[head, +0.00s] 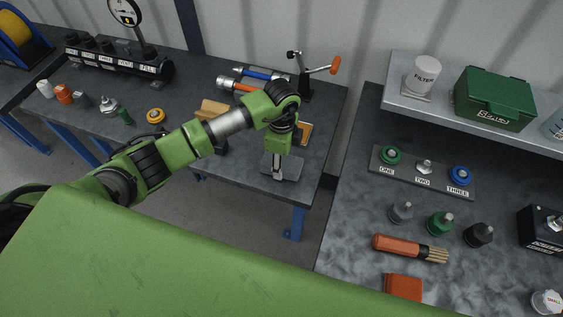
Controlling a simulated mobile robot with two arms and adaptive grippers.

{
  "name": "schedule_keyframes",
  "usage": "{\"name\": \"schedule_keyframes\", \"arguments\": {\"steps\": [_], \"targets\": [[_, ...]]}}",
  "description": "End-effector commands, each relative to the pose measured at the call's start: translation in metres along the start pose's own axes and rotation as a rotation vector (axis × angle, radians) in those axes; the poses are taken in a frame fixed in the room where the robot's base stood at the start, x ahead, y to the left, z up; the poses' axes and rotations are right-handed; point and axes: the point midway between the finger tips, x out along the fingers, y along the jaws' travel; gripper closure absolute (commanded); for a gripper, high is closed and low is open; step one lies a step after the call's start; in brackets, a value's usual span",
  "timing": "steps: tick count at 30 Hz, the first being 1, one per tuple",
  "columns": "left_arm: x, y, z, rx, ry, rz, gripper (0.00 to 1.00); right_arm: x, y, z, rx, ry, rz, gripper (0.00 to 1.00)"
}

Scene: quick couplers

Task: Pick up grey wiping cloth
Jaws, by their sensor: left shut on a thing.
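The grey wiping cloth (294,170) shows as a flat grey piece near the front right corner of the dark left bench. My left gripper (278,177) points down at it and is shut on it. The gripper and wrist cover part of the cloth. I cannot tell whether the cloth is lifted or still touches the bench. My right gripper is not in view.
Behind the wrist stand a clamp with an orange handle (335,65) and an orange-edged item (305,132). To the right, past a gap, another bench holds a coupler board (408,170) and a brush (400,247).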

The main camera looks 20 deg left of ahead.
Motion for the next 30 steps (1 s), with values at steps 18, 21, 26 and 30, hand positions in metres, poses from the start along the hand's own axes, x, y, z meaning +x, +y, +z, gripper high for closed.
{"name": "schedule_keyframes", "arguments": {"steps": [18,21,26,30], "targets": [[-0.093,0.065,-0.033,0.008,0.002,-0.003,0.79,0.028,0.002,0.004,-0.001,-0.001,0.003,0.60],[-0.105,0.085,-0.042,0.007,0.001,-0.004,0.79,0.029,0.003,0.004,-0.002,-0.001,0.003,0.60],[-0.120,0.109,-0.053,0.005,-0.001,-0.003,0.79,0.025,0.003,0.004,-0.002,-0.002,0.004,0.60],[-0.125,0.121,-0.059,0.002,0.000,-0.002,0.79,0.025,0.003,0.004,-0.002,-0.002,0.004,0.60]]}}
